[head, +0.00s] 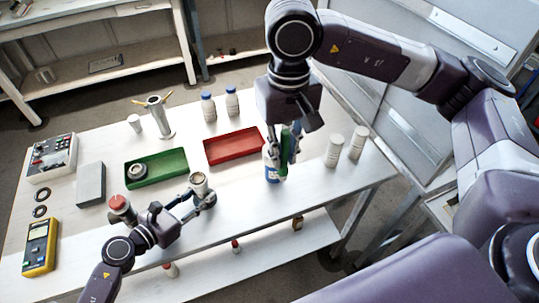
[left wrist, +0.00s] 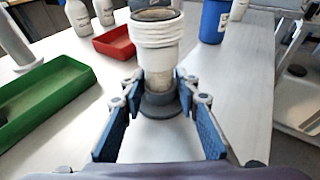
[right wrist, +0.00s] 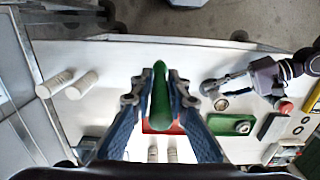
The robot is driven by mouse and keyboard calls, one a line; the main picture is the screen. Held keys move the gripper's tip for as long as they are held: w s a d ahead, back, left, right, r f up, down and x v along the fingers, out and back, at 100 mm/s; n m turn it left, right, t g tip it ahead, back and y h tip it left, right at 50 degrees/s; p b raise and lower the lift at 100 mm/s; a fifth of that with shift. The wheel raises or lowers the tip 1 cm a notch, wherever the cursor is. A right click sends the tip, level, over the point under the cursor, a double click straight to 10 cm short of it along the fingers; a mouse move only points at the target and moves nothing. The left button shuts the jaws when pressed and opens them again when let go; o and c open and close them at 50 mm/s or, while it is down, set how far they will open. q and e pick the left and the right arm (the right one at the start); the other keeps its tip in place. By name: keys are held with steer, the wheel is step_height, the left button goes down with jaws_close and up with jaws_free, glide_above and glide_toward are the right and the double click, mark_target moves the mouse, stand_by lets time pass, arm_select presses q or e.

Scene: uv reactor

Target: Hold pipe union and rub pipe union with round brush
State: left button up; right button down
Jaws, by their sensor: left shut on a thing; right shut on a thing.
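The pipe union (head: 199,180) is an off-white, ribbed upright fitting with a dark open top, near the table's front edge. My left gripper (head: 191,203) is shut on it low down. In the left wrist view the pipe union (left wrist: 158,45) stands between the fingers, above a dark round collar. My right gripper (head: 284,148) is shut on the green round brush (head: 287,143), to the right of the pipe union and apart from it. The brush's green handle (right wrist: 160,95) shows between the fingers in the right wrist view. Its bristles cannot be made out.
A blue and white container (head: 271,170) stands just behind the right gripper. A red tray (head: 234,147) and a green tray (head: 157,169) lie farther back. Two white bottles (head: 346,147) stand at right. A red-topped jar (head: 120,207) stands near the left arm.

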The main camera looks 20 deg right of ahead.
steer(key=w+a, duration=1.3)
steer(key=a, duration=0.3)
steer(key=shift+w+a+f, duration=0.1)
steer(key=shift+a+f, duration=0.2)
steer(key=shift+f, duration=1)
steer(key=shift+w+a+f, duration=0.1)
steer(key=shift+a+f, duration=0.2)
steer(key=shift+f, duration=1.05)
steer(key=shift+a+f, duration=0.3)
steer(key=shift+f, duration=1)
steer(key=shift+a, duration=1.15)
steer(key=shift+d, duration=2.05)
step_height(320, 180, up, 8)
steer(key=shift+a, duration=0.15)
arm_select(q)
steer(key=o, duration=0.9)
